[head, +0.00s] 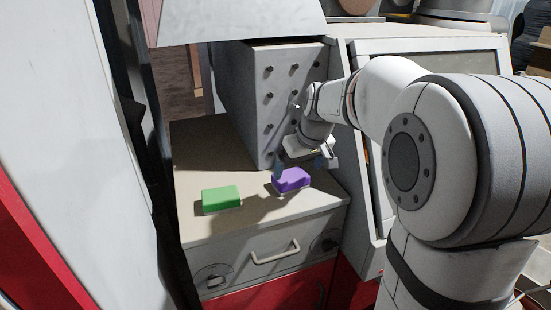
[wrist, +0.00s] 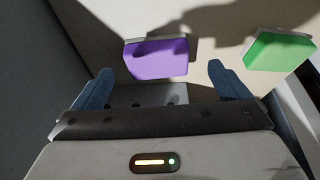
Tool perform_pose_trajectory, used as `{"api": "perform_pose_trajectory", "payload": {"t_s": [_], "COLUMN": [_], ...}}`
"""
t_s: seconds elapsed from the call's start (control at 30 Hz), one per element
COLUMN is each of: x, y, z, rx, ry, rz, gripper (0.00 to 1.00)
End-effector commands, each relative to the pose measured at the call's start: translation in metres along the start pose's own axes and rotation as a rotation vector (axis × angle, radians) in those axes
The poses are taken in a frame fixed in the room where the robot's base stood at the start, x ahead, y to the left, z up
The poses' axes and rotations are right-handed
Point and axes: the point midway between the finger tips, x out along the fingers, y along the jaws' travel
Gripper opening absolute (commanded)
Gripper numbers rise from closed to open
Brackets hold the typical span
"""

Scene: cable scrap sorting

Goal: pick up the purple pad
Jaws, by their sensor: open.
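The purple pad (head: 291,180) lies on the light top of a small cabinet, near its right side, in the head view. In the wrist view the purple pad (wrist: 157,58) shows ahead of the fingers, between their lines, with a pale layer along one edge. My gripper (head: 303,168) is above and close to the pad in the head view. In the wrist view my gripper (wrist: 158,82) has its two blue fingers spread wide, with nothing between them. Whether a fingertip touches the pad cannot be told.
A grey bolted block (head: 240,90) stands right behind the purple pad. The cabinet top (head: 200,150) is clear at the back left. A drawer handle (head: 275,253) is below the front edge.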

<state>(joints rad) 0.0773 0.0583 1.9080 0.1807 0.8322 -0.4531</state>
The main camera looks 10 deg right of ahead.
Motion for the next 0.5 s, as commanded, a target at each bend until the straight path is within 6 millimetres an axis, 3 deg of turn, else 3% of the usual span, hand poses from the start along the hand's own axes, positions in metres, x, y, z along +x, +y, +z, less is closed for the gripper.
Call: {"api": "perform_pose_trajectory", "payload": {"t_s": [0.13, 0.5], "x": [0.006, 0.047], "y": [0.009, 0.008], "z": [-0.022, -0.025], "rx": [-0.024, -0.028], "ry": [0.015, 0.014], "rz": [-0.005, -0.005], "gripper": [1.00, 1.00]}}
